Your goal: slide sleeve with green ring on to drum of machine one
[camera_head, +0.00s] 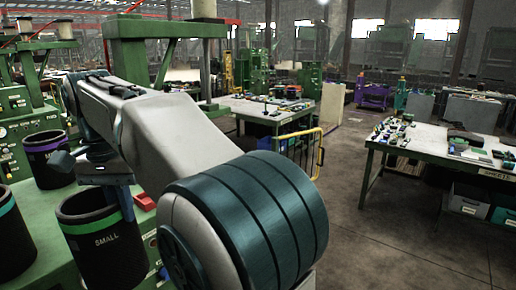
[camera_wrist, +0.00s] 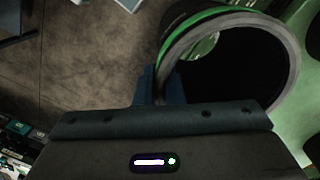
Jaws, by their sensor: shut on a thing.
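A black sleeve with a green ring and the word SMALL (camera_head: 103,244) stands upright at the lower left of the head view. It also shows in the wrist view (camera_wrist: 284,36), with its open round mouth, grey rim and green band. My gripper (camera_wrist: 157,84) is shut on the near edge of its wall. In the head view my blue gripper finger (camera_head: 124,202) is at the sleeve's right rim. I cannot tell whether the sleeve is lifted or rests on the green surface. Which machine is machine one, and its drum, I cannot tell.
A sleeve with a purple ring (camera_head: 47,158) stands behind. Green machines (camera_head: 18,125) line the left. A cluttered table (camera_head: 368,180) stands right, with clear floor (camera_head: 345,235) before it.

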